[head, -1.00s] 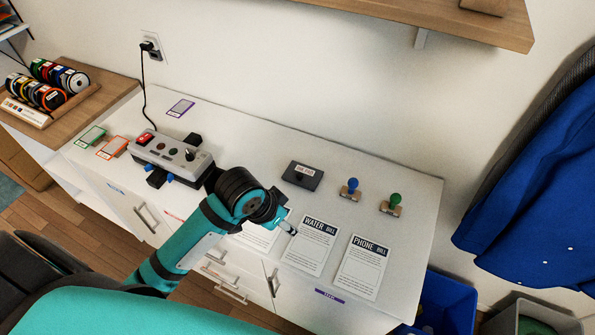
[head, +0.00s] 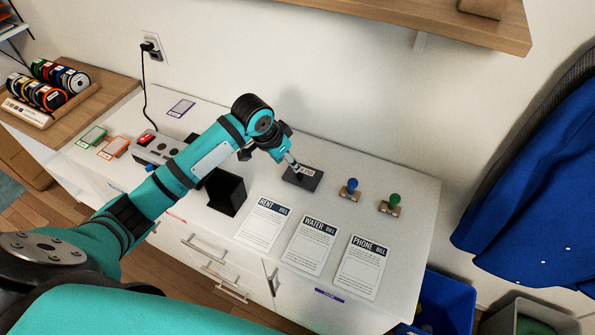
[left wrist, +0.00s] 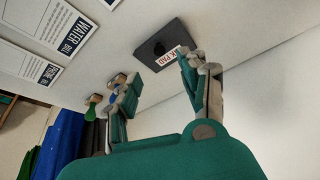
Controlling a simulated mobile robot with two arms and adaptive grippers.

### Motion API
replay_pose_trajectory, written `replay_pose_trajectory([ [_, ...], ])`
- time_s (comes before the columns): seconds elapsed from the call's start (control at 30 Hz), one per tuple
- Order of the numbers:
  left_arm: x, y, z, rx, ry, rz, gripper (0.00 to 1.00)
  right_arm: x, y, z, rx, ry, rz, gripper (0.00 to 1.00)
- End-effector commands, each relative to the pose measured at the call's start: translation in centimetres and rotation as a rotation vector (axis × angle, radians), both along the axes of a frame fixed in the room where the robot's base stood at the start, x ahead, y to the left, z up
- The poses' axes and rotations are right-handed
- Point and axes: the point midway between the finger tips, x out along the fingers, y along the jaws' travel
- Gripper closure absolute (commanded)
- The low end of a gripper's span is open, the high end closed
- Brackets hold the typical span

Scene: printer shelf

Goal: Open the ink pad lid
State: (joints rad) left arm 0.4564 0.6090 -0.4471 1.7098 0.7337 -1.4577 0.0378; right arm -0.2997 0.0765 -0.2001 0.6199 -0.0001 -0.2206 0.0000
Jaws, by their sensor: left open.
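The ink pad (head: 304,179) is a flat dark grey box with a white label on its lid, lying on the white cabinet top near the wall. Its lid is closed. My left gripper (head: 294,164) is over the pad's back left part, partly covering the label. In the left wrist view the ink pad (left wrist: 163,47) is beyond the fingertips, with one finger overlapping its label edge. The left gripper (left wrist: 160,75) is open, its fingers wide apart, with nothing between them. I cannot tell if a finger touches the lid. My right gripper is not in view.
A blue-knobbed stamp (head: 349,188) and a green-knobbed stamp (head: 391,203) stand right of the pad. Rent (head: 263,223), water (head: 311,243) and phone (head: 362,265) bills lie in front.

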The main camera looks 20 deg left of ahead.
Motion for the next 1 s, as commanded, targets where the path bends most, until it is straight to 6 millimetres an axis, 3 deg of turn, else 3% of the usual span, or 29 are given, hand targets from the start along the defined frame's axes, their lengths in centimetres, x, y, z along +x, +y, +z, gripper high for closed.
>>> replay_pose_trajectory([
  [0.2, 1.6, -0.8, -4.4, -0.001, 0.004, 0.0, 0.57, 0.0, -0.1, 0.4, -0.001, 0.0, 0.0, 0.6],
  [0.4, 2.7, -1.3, -7.3, 0.0, 0.001, 0.0, 0.57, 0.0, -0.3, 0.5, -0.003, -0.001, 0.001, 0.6],
  [0.6, 3.1, -1.5, -8.4, 0.002, -0.001, -0.001, 0.57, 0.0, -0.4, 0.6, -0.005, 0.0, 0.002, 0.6],
  [0.87, 3.2, -1.5, -8.5, 0.002, -0.001, -0.001, 0.57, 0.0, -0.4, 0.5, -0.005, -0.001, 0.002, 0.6],
  [1.0, 3.2, -1.5, -8.5, 0.002, -0.001, -0.001, 0.74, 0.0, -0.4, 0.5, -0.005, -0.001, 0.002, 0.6],
])
